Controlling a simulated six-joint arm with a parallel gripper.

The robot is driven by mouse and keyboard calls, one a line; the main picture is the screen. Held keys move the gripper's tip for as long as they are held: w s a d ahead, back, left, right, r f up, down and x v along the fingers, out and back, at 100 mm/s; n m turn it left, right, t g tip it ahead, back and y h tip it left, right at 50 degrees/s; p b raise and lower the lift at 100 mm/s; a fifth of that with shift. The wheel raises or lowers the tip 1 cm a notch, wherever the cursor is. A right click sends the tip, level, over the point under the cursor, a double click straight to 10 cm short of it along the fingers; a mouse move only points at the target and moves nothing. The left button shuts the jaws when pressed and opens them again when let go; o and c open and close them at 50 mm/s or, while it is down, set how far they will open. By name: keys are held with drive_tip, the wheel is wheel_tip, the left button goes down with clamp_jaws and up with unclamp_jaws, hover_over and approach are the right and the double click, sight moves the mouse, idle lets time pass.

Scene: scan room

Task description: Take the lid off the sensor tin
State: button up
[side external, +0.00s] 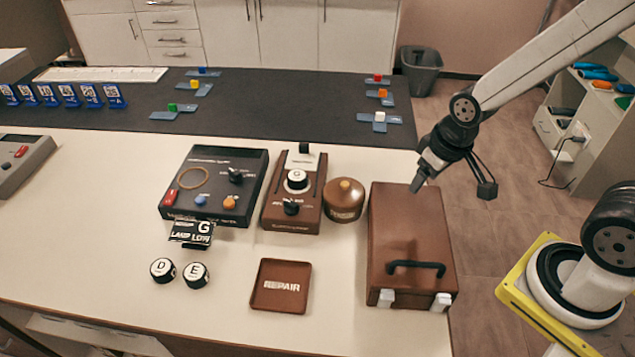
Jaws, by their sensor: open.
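My gripper (417,186) is open and empty. It hangs to the right of the tin, over the far part of the brown case, apart from the tin. The lettering on the tin is too small to read.
The brown case (408,225) with a black handle stands right of the tin. A brown device (296,190) stands close on its left, with a black console (214,185) beyond. A brown REPAIR tray (281,306) and two round black pieces, D (163,270) and E (196,275), lie in front.

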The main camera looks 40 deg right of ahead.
drive_tip(key=w+n+g, duration=0.1)
drive_tip(key=w+n, duration=0.6)
drive_tip(key=w, duration=0.1)
drive_tip(key=n+g+y, duration=0.2)
drive_tip(key=n, duration=0.9)
approach(345, 183)
drive_tip(key=shift+s+f, duration=0.2)
drive_tip(key=shift+f, duration=0.45)
drive_tip(key=shift+f, duration=0.1)
drive_tip(key=shift+a+f, duration=0.2)
drive_tip(key=shift+f, duration=1)
drive_tip(key=shift+f, duration=0.1)
drive_tip(key=shift+a+f, duration=0.2)
drive_tip(key=shift+f, duration=0.6)
drive_tip(key=shift+a+f, duration=0.2)
drive_tip(key=shift+f, duration=0.65)
drive_tip(key=shift+a+f, duration=0.2)
drive_tip(key=shift+f, duration=0.6)
